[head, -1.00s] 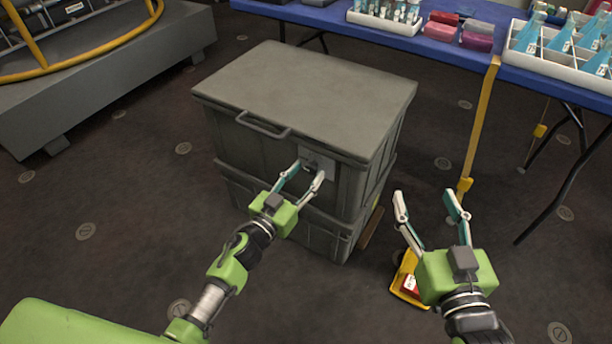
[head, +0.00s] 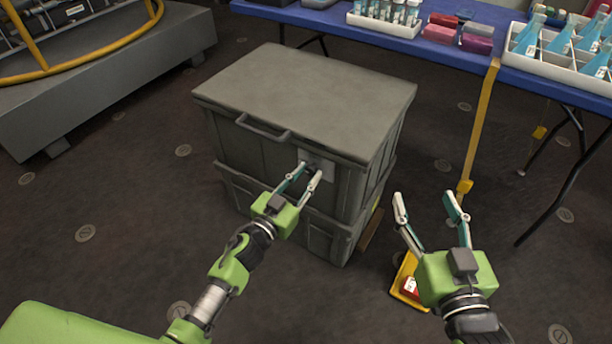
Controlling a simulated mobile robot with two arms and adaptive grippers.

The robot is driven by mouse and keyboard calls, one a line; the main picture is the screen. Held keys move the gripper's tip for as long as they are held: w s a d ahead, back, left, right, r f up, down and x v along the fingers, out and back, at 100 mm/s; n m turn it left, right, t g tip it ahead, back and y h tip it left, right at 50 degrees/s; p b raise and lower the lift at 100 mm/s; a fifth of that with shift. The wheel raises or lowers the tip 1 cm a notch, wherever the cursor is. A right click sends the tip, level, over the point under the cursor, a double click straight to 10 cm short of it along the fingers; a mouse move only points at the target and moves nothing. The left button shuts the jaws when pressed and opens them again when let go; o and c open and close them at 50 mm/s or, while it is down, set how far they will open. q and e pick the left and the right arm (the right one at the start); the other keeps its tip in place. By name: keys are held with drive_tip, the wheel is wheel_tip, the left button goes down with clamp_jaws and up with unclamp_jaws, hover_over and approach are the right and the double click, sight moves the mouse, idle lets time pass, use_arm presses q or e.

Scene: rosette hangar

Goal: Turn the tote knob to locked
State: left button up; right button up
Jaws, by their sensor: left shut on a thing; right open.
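The grey tote (head: 300,100) is a lidded box stacked on another grey box, with a handle on its front. A light plate (head: 327,166) sits on the front near the right corner. The small dark tote knob (head: 312,169) is on this plate. My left gripper (head: 308,176) is at the plate with its fingertips around the knob, shut on it. The fingers partly hide the knob, and I cannot read its setting. My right gripper (head: 428,203) is open and empty, to the right of the tote above the floor.
A blue-covered table (head: 350,22) at the back holds trays of bottles (head: 583,72) and coloured packs. A yellow strap (head: 480,125) hangs from it. A yellow item (head: 404,268) lies by my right gripper. A grey platform (head: 110,85) stands at the left. Dark floor between is clear.

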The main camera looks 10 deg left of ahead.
use_arm(q)
drive_tip(key=m, duration=0.4)
drive_tip(key=shift+m, duration=0.5)
drive_tip(key=m, duration=0.2)
drive_tip(key=shift+d+m, duration=0.1)
drive_tip(key=shift+m, duration=0.3)
drive_tip(key=m, duration=0.2)
drive_tip(key=shift+f+m, duration=0.1)
drive_tip(key=shift+m, duration=1.6)
drive_tip(key=shift+s+f+m+b, duration=0.1)
drive_tip(key=shift+m+b, duration=0.55)
drive_tip(key=shift+m, duration=1.45)
use_arm(e)
drive_tip(key=shift+a+r+t+y, duration=0.15)
drive_tip(key=shift+r+t, duration=0.35)
drive_tip(key=shift+r, duration=0.5)
drive_tip(key=shift+a+r+t+y, duration=0.1)
drive_tip(key=shift+r+t+y, duration=0.15)
drive_tip(key=shift+r+t, duration=0.5)
drive_tip(key=shift+a+r+t+y, duration=0.1)
drive_tip(key=shift+r+t+y, duration=0.15)
drive_tip(key=shift+r, duration=0.95)
